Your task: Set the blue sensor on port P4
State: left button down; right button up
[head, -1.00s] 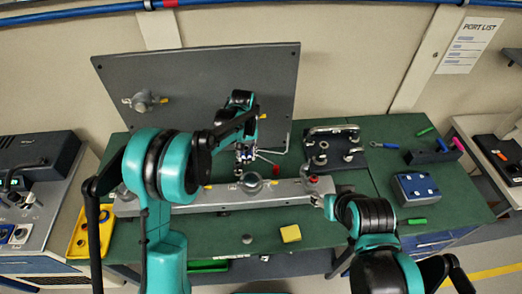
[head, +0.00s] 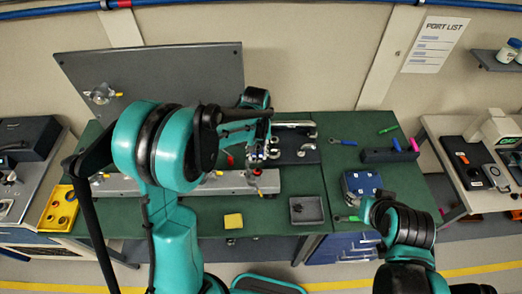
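I cannot pick out the blue sensor for certain, and no P4 label is readable. A grey rail (head: 236,183) runs along the bench with port fittings that have yellow handles, one near its middle (head: 218,174). Another such fitting (head: 101,93) is on the upright grey panel (head: 160,70). My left gripper (head: 262,153) is over the rail's right part, above a small red-topped fitting (head: 256,172); its fingers are too small to read. My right gripper (head: 366,212) is low beside a blue box with pale spots (head: 361,186); its fingers are mostly hidden by the arm.
A dark grey tray (head: 315,219) holding a small dark item and a yellow block (head: 233,220) lie at the bench front. A dark plate with a metal handle (head: 296,142) stands behind the rail. A dark holder (head: 388,156) and pens are at right. The port list (head: 435,44) hangs on the wall.

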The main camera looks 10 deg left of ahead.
pick_arm(q)
jog(key=shift+f+b, duration=0.35)
jog(key=shift+f, duration=0.35)
jog(key=b, duration=0.3)
send_over(258, 169)
jog(key=shift+s+f, duration=0.15)
jog(key=shift+f, duration=2.4)
jog(key=shift+f+b, duration=0.5)
jog(key=shift+f, duration=0.05)
jog(key=c, duration=1)
grip_release()
jog(key=shift+c, duration=0.2)
notch_tip(258, 169, up, 12)
jog(key=shift+a+f, duration=0.1)
